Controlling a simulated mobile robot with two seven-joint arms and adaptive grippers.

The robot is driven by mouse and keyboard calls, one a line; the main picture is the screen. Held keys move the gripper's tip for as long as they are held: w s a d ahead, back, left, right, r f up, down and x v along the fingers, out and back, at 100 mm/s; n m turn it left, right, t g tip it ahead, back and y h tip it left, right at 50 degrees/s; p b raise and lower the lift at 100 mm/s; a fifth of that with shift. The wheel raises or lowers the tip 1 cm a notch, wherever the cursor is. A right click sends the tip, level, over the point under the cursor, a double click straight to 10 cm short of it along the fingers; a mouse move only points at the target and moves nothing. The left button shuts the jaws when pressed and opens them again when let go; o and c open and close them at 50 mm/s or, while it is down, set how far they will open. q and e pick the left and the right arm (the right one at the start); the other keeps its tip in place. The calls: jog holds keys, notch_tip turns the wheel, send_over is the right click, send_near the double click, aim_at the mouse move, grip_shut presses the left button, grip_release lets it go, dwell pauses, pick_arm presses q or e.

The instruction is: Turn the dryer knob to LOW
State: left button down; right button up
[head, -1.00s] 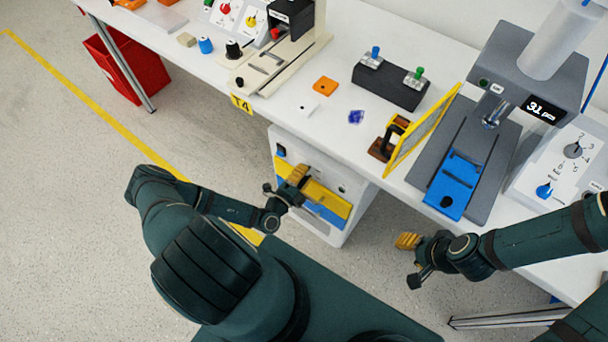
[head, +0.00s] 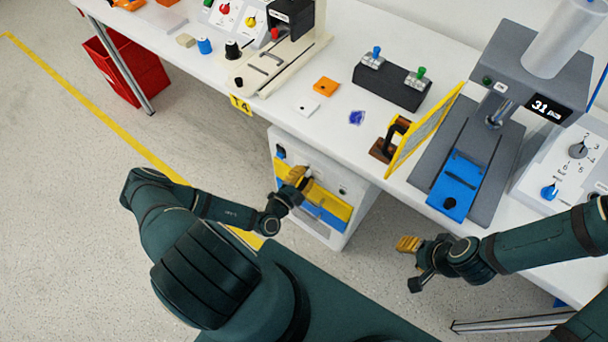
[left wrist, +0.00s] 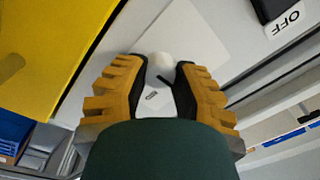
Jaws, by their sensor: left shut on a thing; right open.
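The dryer looks to be the white cabinet (head: 355,190) under the table, with yellow and blue fronts. In the left wrist view a round white knob (left wrist: 160,66) with a dark pointer line sits on a pale plate (left wrist: 195,35). My left gripper (head: 301,174) is at the cabinet front in the head view. In its wrist view its yellow fingers (left wrist: 160,85) are closed around the knob, one on each side. A small label (left wrist: 152,95) between the fingers is too small to read; other markings are hidden. My right gripper (head: 406,244) is open and empty, right of the cabinet.
A yellow panel (left wrist: 50,40) lies left of the knob in the left wrist view. A black switch (left wrist: 270,8) with an OFF label is at upper right. The white table (head: 290,125) above carries several devices. A red bin (head: 125,70) stands far left.

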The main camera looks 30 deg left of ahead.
pick_arm(q)
jog(key=shift+d, duration=0.2)
jog(key=c, duration=0.7)
grip_release()
jog(key=shift+o, duration=0.2)
jog(key=shift+a, duration=0.1)
jog(key=shift+s, duration=0.4)
jog(key=s, duration=1.1)
jog(key=shift+a+f, duration=0.2)
jog(key=shift+a, duration=0.1)
